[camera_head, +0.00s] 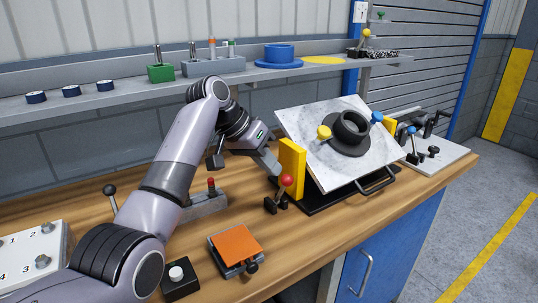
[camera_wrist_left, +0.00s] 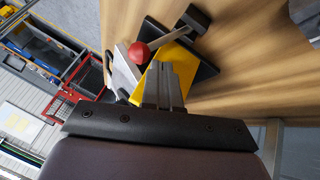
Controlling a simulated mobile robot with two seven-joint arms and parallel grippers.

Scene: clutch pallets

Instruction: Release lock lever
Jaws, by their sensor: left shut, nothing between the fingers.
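A lever with a red ball knob (camera_head: 286,181) stands on a small black base in front of the yellow block (camera_head: 292,158), at the left of the tilted pallet (camera_head: 310,130). The red ball (camera_wrist_left: 139,53) also shows in the left wrist view, with the yellow block (camera_wrist_left: 152,82) partly behind the fingers. My left gripper (camera_head: 272,168) is shut and empty. Its fingertips (camera_wrist_left: 161,72) are close to the yellow block and the red ball. I cannot tell whether they touch either. My right gripper is in neither view.
The tilted pallet carries a black ring part with yellow and blue knobs and sits on a black base with a handle (camera_head: 377,182). An orange plate (camera_head: 236,243) and a grey block with a red knob (camera_head: 207,203) are nearer. A shelf (camera_head: 130,92) runs behind. The front right tabletop is clear.

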